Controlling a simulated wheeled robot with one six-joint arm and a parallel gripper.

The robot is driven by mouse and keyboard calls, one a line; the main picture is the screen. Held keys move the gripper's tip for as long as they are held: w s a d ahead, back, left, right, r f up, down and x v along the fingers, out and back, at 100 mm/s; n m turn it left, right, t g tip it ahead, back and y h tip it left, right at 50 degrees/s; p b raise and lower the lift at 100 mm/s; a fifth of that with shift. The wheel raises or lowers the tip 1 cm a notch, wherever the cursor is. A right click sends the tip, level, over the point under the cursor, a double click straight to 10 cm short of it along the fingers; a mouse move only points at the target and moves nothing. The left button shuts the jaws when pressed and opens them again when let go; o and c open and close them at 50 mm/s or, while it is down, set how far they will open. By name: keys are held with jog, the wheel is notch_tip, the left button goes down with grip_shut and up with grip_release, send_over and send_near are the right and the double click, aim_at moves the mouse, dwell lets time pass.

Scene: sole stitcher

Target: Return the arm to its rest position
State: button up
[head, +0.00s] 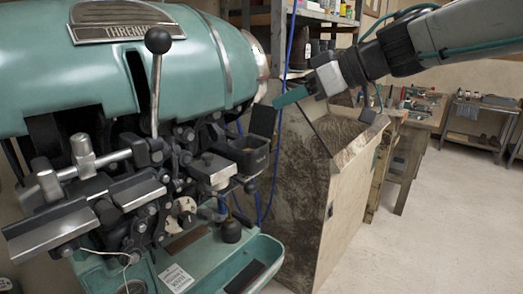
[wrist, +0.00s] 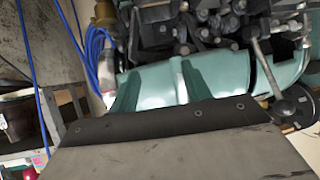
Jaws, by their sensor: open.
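My arm (head: 440,35) reaches in from the upper right of the head view, above the floor and benches. My gripper (head: 292,97) is at its end, just right of the stitcher's head and in front of the brown cabinet in the picture. It is open, and I see nothing held in it. A teal finger shows clearly; the rest of the jaws is hard to make out. The teal sole stitcher (head: 120,60) fills the left side. In the wrist view, a flat grey plate with a dark screwed edge covers the bottom, with the stitcher (wrist: 160,85) beyond it.
The brown cabinet (head: 345,200) stands below my gripper. A shelf (head: 325,15) with bottles is behind it. A workbench (head: 425,115) and a small table (head: 480,115) stand farther right. Blue cables hang between stitcher and cabinet. The floor (head: 440,240) at the right is clear.

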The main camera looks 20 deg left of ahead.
jog(key=w+d+m+t+h, duration=0.4)
jog(key=w+d+t, duration=0.6)
jog(key=s+d+f+m+h, duration=0.2)
jog(key=d+f+m+h, duration=0.15)
jog(key=d, duration=0.45)
jog(key=s+d+f+m+h, duration=0.2)
jog(key=d+h, duration=0.3)
jog(key=d, duration=0.4)
jog(key=s+d+f+m+g+h, duration=0.1)
jog(key=s+d+f+m+g, duration=0.1)
jog(key=s+d+f+g, duration=0.4)
jog(key=s+d+f+m+g+h, duration=0.1)
jog(key=s+d+f+h, duration=0.15)
jog(key=s, duration=0.55)
jog(key=s+d+f+m+g+y, duration=0.1)
jog(key=s+f+m+g+y, duration=0.2)
jog(key=s, duration=1.3)
notch_tip(320, 180, down, 2)
jog(key=shift+s+d+f+g+y, duration=0.1)
jog(key=shift+s+d+g+y, duration=0.1)
jog(key=shift+s+g+y, duration=0.25)
